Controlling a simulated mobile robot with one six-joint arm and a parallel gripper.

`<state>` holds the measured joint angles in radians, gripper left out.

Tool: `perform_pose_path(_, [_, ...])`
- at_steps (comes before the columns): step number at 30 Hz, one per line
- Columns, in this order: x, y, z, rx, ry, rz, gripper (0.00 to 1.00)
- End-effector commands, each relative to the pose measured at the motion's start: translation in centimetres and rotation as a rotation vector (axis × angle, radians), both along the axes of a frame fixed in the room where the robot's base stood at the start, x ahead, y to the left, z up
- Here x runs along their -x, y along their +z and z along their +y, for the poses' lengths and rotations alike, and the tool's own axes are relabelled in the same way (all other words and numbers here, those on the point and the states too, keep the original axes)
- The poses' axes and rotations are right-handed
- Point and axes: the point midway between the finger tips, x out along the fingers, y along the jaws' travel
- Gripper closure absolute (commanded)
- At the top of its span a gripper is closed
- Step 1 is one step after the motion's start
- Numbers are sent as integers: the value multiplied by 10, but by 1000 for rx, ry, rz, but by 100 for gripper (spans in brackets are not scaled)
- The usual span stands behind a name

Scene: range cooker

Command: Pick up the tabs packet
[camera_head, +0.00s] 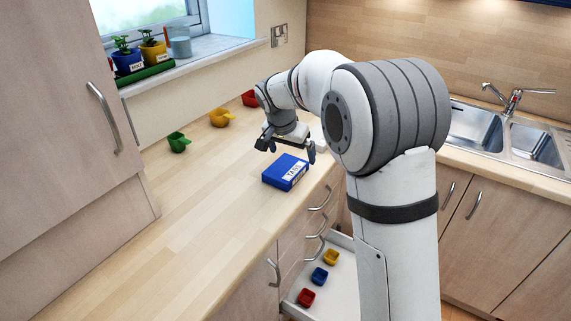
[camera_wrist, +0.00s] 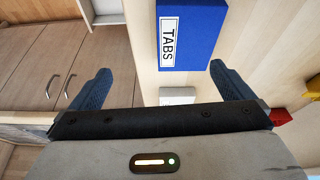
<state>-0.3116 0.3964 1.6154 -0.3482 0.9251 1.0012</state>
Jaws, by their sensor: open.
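The tabs packet is a blue box (camera_head: 281,172) with a white label reading TABS. It lies flat on the wooden worktop near its front edge. My gripper (camera_head: 287,151) is above the worktop, just behind the packet in the head view, open and empty. In the wrist view the packet (camera_wrist: 190,32) is beyond the fingertips, at the top and right of centre. The gripper (camera_wrist: 160,82) shows its two dark blue fingers spread wide, and the packet is not between them.
Green (camera_head: 178,142), yellow (camera_head: 220,117) and red (camera_head: 250,98) scoop-like items stand along the back of the worktop. A white item (camera_wrist: 177,96) lies near the packet. Below, an open drawer (camera_head: 341,291) holds small coloured cups. The worktop's left part is clear.

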Motion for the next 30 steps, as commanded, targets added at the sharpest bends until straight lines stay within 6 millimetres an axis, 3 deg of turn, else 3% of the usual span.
perform_pose_path(3, [-23, -11, 20, 0, -39, -23, 0])
perform_pose_path(7, [-34, -19, 29, -1, -65, -37, 0])
perform_pose_path(24, [-54, -85, 17, -1, -71, -38, 0])
perform_pose_path(30, [-57, -92, 15, -3, -72, -40, 0])
